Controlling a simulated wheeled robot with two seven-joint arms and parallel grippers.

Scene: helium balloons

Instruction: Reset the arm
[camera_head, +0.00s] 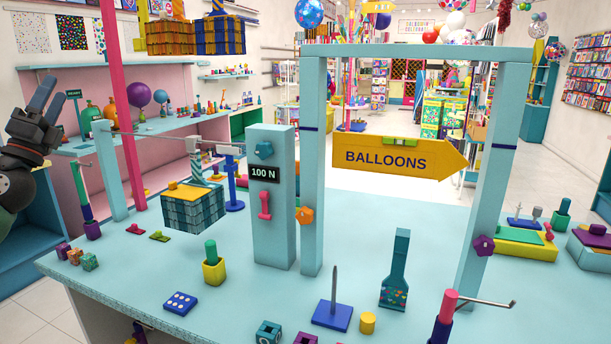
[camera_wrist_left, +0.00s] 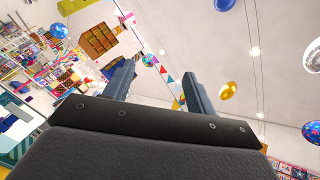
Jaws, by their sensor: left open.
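My left gripper (camera_head: 45,103) is raised at the left edge of the head view, left of the light-blue table (camera_head: 130,275) and apart from everything on it. Its two grey fingers point up and stand apart, with nothing seen between them. In the left wrist view the same open gripper (camera_wrist_left: 158,85) points toward the ceiling, where balloons and a string of flags show. My right gripper is not in view.
On the table stand a "100 N" post (camera_head: 272,215), a frame with a yellow BALLOONS arrow sign (camera_head: 400,157), a hanging plaid box (camera_head: 193,211), a blue base with an upright spike (camera_head: 332,314) and several small blocks. A pink pole (camera_head: 120,110) rises right of my gripper.

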